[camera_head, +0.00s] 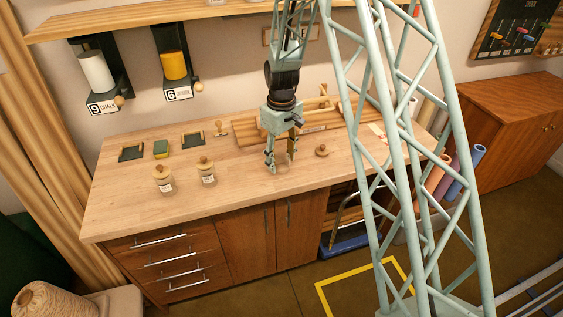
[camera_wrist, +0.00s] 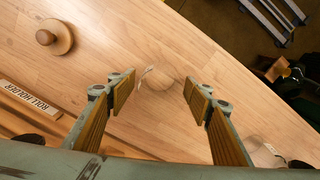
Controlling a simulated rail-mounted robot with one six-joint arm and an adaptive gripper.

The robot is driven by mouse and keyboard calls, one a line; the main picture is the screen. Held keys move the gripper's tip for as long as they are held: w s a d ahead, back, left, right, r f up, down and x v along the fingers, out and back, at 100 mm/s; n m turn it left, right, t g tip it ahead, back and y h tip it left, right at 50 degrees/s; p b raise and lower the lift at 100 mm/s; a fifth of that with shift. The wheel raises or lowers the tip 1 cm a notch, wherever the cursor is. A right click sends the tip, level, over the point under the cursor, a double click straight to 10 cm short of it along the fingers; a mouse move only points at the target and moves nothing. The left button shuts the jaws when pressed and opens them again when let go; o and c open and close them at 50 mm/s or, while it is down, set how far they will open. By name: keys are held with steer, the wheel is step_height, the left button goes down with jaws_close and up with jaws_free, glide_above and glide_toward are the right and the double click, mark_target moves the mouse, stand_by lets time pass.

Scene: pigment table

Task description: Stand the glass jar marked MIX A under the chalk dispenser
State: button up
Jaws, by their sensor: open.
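The chalk dispenser (camera_head: 95,72), labelled 9 CHALK and holding a white cylinder, hangs on the wall at the back left. A small clear glass jar (camera_head: 284,159) without a lid stands on the worktop below my gripper (camera_head: 280,164). In the wrist view the same jar (camera_wrist: 158,76) shows between the two open fingers of my gripper (camera_wrist: 161,95), apart from both. A pale label edge shows on its side, too small to read. Two lidded, labelled jars (camera_head: 163,183) (camera_head: 208,175) stand further left; their marks are unreadable.
A second dispenser (camera_head: 175,66) with a yellow cylinder hangs beside the first. A loose wooden lid (camera_head: 321,151) lies right of my gripper. The front left worktop is clear.

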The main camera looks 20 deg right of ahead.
step_height(320, 180, up, 11)
stand_by(0.7)
stand_by(0.7)
